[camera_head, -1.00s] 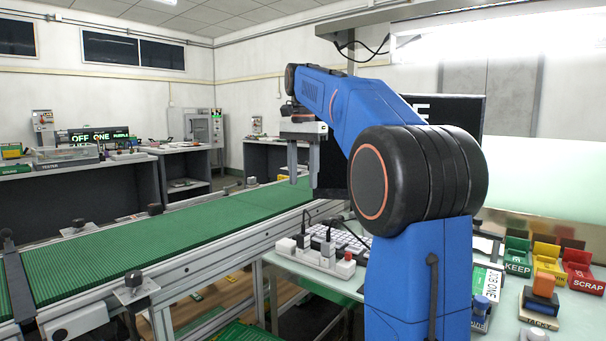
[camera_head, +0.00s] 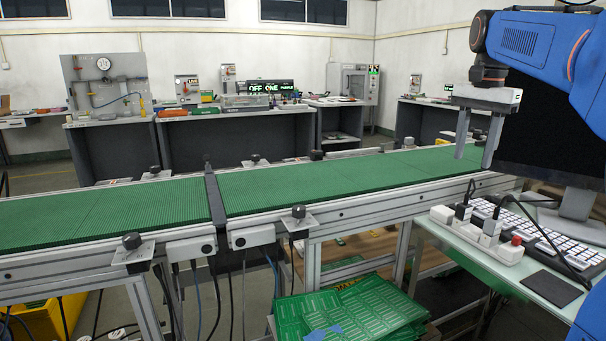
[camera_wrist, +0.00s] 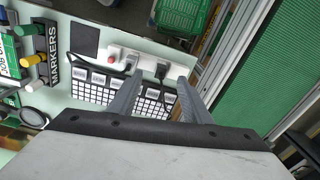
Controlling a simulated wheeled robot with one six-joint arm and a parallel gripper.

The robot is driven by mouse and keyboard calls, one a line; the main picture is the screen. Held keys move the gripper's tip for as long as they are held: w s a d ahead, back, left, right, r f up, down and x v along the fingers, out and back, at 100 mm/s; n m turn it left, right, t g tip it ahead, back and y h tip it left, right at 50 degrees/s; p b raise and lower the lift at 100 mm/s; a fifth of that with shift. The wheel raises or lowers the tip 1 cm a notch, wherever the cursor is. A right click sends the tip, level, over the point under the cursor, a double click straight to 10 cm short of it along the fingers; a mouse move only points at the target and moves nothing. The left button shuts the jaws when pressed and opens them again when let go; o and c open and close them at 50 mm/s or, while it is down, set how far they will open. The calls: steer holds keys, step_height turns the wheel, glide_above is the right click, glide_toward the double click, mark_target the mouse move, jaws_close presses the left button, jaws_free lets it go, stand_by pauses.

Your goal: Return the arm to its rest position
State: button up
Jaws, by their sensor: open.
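My gripper (camera_head: 478,138) is at the upper right of the head view, with its two grey fingers pointing down and apart. It is open and nothing shows between the fingers. My blue arm (camera_head: 530,45) reaches in from the right edge, folded at the elbow. In the wrist view the gripper (camera_wrist: 158,97) also shows open and empty, with the keyboard and power strip below and beyond its fingers.
A green conveyor (camera_head: 300,190) crosses the view. A pale bench at right holds a power strip (camera_head: 475,236), a white keyboard (camera_head: 545,235) and a monitor (camera_head: 540,130). Green boards (camera_head: 350,312) lie low under the conveyor. A markers holder (camera_wrist: 45,52) shows in the wrist view.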

steer(key=s+a+f+n+t, duration=0.1)
steer(key=s+a+f+n, duration=0.3)
steer(key=s+f, duration=0.5)
steer(key=s+a+f+n+t, duration=0.1)
steer(key=s+a+f+n, duration=0.3)
steer(key=s+f, duration=0.5)
steer(key=s+a+f+n+t, duration=0.2)
steer(key=s+a+f+n, duration=0.2)
steer(key=s+f, duration=0.4)
step_height(320, 180, down, 4)
steer(key=shift+s+a+f, duration=0.1)
steer(key=shift+s+a, duration=0.2)
steer(key=shift+s, duration=0.1)
